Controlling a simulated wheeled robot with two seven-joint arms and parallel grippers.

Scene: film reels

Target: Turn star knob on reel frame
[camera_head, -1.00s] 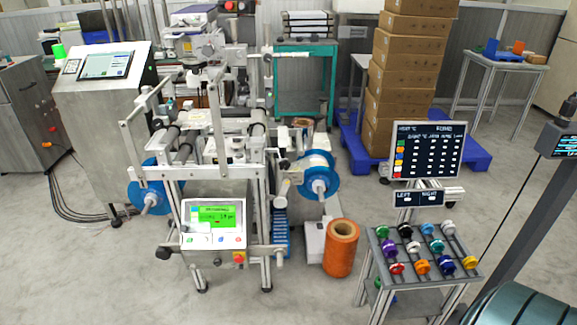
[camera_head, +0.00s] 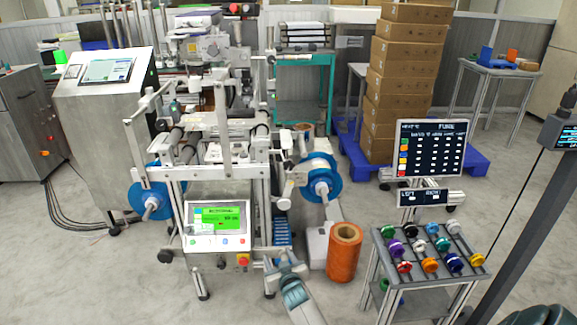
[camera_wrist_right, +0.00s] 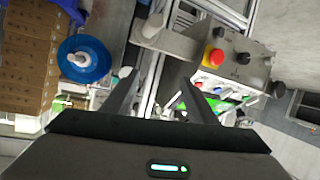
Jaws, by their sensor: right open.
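The reel frame (camera_head: 258,190) is a metal machine frame with a blue reel (camera_head: 320,180) on its right side and another blue reel (camera_head: 145,192) on its left. My right gripper (camera_head: 282,258) is in front of the frame's lower right, beside the control box. In the right wrist view its two dark fingers (camera_wrist_right: 158,78) are apart, with nothing held between them. A grey round-ended part (camera_wrist_right: 152,28) and several black knobs, one at the box's right (camera_wrist_right: 277,90), lie beyond the fingers. I cannot tell which is the star knob. My left gripper is not in view.
A control panel with a green screen (camera_head: 218,220) and a red button (camera_head: 242,259) stands left of my gripper. An orange spool (camera_head: 344,252) stands on the floor just right of it. A rack of coloured knobs (camera_head: 425,285) is further right. Open floor lies in front.

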